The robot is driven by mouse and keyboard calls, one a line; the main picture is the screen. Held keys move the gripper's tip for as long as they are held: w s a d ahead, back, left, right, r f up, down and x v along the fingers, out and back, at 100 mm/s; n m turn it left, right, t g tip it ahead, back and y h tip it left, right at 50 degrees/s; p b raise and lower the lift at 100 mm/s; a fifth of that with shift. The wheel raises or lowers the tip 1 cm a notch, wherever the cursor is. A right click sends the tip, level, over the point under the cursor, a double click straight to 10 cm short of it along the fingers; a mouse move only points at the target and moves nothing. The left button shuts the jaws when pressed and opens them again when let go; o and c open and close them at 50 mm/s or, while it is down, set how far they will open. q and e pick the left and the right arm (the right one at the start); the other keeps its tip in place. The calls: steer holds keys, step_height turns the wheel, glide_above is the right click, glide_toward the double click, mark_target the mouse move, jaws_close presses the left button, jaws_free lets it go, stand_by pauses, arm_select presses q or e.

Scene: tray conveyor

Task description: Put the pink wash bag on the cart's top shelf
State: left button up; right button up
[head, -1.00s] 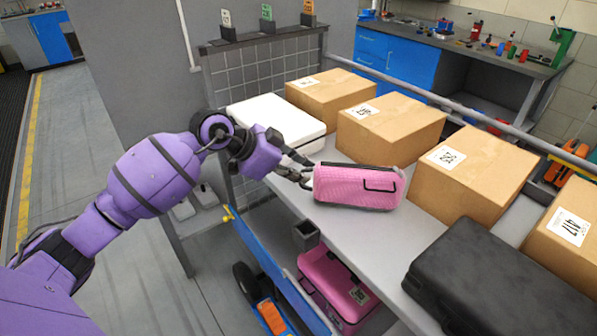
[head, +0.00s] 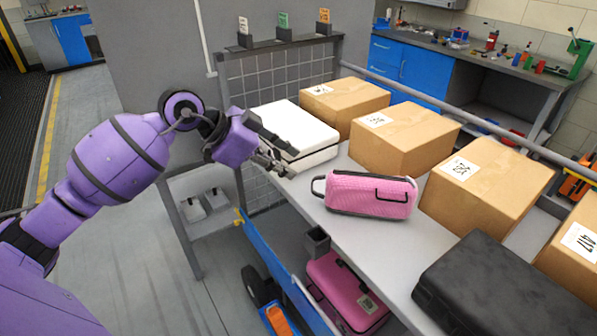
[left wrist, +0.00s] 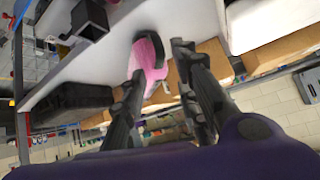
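The pink wash bag (head: 371,194) lies on a grey upper surface (head: 375,240), with its dark loop handle at its left end. My left gripper (head: 288,161) is open and empty, above and to the left of the bag, in front of the white case. It does not touch the bag. In the left wrist view the two dark fingers (left wrist: 158,58) stand apart, and part of the pink bag (left wrist: 148,52) shows beyond and between them. My right gripper is in neither view. I cannot tell for certain which surface is the cart's top shelf.
A white case (head: 295,130) lies at the back left. Several labelled cardboard boxes (head: 405,135) line the right side. A black case (head: 500,285) lies at the front right. A pink suitcase (head: 345,290) sits lower down. Grey surface around the bag's front is clear.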

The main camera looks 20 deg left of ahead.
arm_select(q)
steer(key=s+d+f+t+h, duration=0.4)
steer(key=s+d+f+h, duration=0.3)
steer(key=d, duration=0.1)
steer(key=s+a+f+n+t+y, duration=0.3)
steer(key=s+f+n+y, duration=0.25)
steer(key=f, duration=0.35)
steer(key=s+a+f+n+t+y, duration=0.2)
steer(key=s+a+f+n+y, duration=0.3)
steer(key=f, duration=0.4)
steer(key=s+d+f+g+y, duration=0.1)
steer(key=s+d+f+g, duration=0.1)
steer(key=s+f, duration=0.5)
steer(key=s+d+f+g+y, duration=0.2)
steer(key=s+f+g, duration=0.3)
steer(key=s+f, duration=0.3)
steer(key=shift+s+d+f, duration=0.25)
steer(key=shift+s+d, duration=0.6)
steer(key=shift+s, duration=0.35)
steer(key=shift+n, duration=0.25)
